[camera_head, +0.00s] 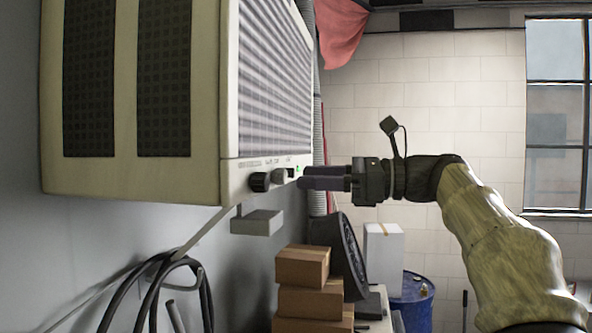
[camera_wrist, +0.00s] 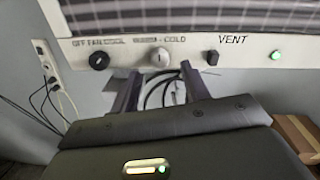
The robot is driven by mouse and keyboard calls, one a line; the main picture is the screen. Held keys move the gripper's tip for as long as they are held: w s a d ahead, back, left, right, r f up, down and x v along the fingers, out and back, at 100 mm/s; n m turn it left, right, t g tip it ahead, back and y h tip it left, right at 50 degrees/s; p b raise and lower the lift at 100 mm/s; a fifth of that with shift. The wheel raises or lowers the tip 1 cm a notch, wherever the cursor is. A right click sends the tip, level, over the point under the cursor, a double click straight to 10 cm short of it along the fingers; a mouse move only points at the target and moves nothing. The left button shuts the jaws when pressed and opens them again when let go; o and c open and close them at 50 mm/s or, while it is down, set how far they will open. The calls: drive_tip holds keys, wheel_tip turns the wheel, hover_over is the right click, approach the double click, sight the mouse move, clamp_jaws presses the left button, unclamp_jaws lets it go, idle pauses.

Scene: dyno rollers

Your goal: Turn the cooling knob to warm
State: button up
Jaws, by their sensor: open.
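The wall-mounted air conditioner (camera_head: 230,176) has a control strip along its lower front edge. The pale cooling knob (camera_wrist: 160,57) sits under a partly blurred label ending in "COLD"; it also shows in the head view (camera_head: 279,176). Its pointer looks roughly upright. A black knob (camera_wrist: 98,60) sits to its left under "OFF FAN COOL". My gripper (camera_wrist: 159,74) is open and empty, its two fingers pointing at the panel, one on each side below the pale knob. In the head view, the fingertips (camera_head: 303,178) are close to the panel; I cannot tell whether they touch it.
A small black switch (camera_wrist: 212,57) marked "VENT" and a green light (camera_wrist: 275,56) are to the right of the pale knob. Below the unit are a grey box (camera_head: 257,222), stacked cartons (camera_head: 303,268), and black hoses (camera_head: 155,275).

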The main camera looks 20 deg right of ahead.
sight(286, 176)
drive_tip(key=shift+p+x, duration=0.4)
drive_tip(key=shift+x, duration=1.45)
drive_tip(key=shift+c, duration=0.3)
drive_tip(key=c, duration=0.9)
